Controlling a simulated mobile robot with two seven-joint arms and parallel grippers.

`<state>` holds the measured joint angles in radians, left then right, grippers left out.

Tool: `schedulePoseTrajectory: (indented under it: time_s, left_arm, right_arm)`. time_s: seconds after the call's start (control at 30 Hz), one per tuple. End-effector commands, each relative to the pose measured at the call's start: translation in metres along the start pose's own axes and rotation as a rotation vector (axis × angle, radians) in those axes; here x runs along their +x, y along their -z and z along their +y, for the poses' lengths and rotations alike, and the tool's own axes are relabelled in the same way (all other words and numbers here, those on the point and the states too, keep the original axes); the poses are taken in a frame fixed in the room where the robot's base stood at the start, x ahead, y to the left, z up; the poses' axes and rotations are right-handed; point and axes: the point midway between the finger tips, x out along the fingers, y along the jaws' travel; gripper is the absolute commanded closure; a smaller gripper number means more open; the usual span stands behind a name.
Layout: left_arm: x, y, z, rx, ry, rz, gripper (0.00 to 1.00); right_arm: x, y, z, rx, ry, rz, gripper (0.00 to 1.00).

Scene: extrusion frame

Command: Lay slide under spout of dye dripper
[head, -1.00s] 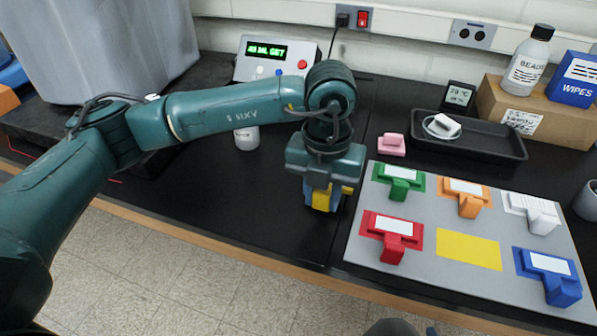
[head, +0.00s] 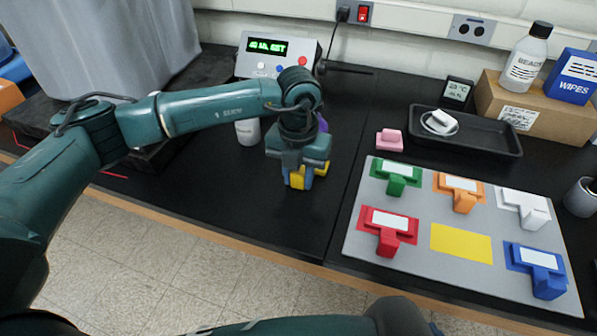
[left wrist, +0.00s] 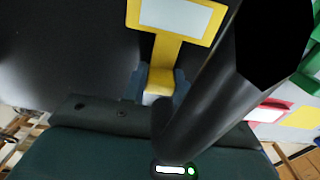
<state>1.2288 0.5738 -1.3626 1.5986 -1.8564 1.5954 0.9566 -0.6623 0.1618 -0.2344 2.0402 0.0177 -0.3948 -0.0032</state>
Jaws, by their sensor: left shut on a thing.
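My left gripper (head: 297,177) is shut on the yellow slide (head: 298,180), above the black bench. In the left wrist view the slide (left wrist: 160,62) is T-shaped, with a pale panel in a yellow frame, and its stem (left wrist: 160,80) sits between the fingers. A box with a green display (head: 272,46) stands at the back and may be the dye dripper. A purple part (head: 322,123) shows just behind my wrist. The spout cannot be made out; my arm covers that area. My right gripper is out of view.
A grey mat (head: 400,262) on the right holds red, green, orange, white and blue slides and an empty yellow patch (head: 461,243). A dark cylinder (left wrist: 240,60) crosses the wrist view.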

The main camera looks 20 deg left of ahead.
Motion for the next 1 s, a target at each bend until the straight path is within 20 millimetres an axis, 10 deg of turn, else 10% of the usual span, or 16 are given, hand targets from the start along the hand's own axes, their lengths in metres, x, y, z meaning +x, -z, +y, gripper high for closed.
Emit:
schedulePoseTrajectory:
  time_s: [0.17,0.2,0.43,0.8,1.0]
  left_arm:
    - [0.005,0.000,0.000,0.000,0.001,0.000,0.94]
    - [0.003,0.000,0.000,0.000,0.001,0.000,0.69]
    - [0.003,0.000,0.000,0.000,0.000,0.000,0.50]
    - [-0.005,-0.001,-0.001,0.000,0.001,-0.002,0.50]
    - [-0.042,-0.001,-0.001,0.001,0.002,-0.005,0.50]
  right_arm:
    - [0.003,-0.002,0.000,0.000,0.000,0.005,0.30]
    - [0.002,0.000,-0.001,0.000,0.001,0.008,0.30]
    - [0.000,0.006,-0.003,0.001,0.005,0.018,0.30]
    - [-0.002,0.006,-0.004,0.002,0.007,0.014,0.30]
    - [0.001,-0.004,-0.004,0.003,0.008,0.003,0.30]
